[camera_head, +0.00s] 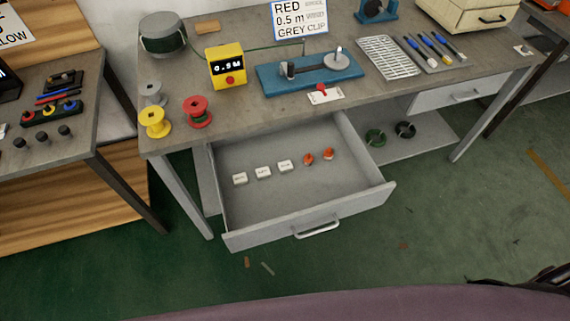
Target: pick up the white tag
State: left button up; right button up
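Several pale items could be the white tag. A flat white card (326,96) with a small red piece on it lies near the front edge of the workbench, in front of the blue fixture. Three small white blocks with dark markings lie in a row in the open drawer: the left one (240,178), the middle one (263,172) and the right one (285,165). Neither of my grippers is in view.
The drawer (309,235) stands open, with two orange pieces (328,153) inside. On the workbench (235,113) are a yellow meter (227,67), a blue fixture (270,78), red (198,112) and yellow (155,122) spools, a wire rack (388,58) and a sign (300,17). Green floor lies in front.

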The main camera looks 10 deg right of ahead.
aim_at(284, 166)
jog(key=i+j+z, duration=0.1)
jog(key=j+z, duration=0.35)
jog(key=j, duration=0.3)
jog(key=j+z, duration=0.45)
jog(key=j, duration=0.3)
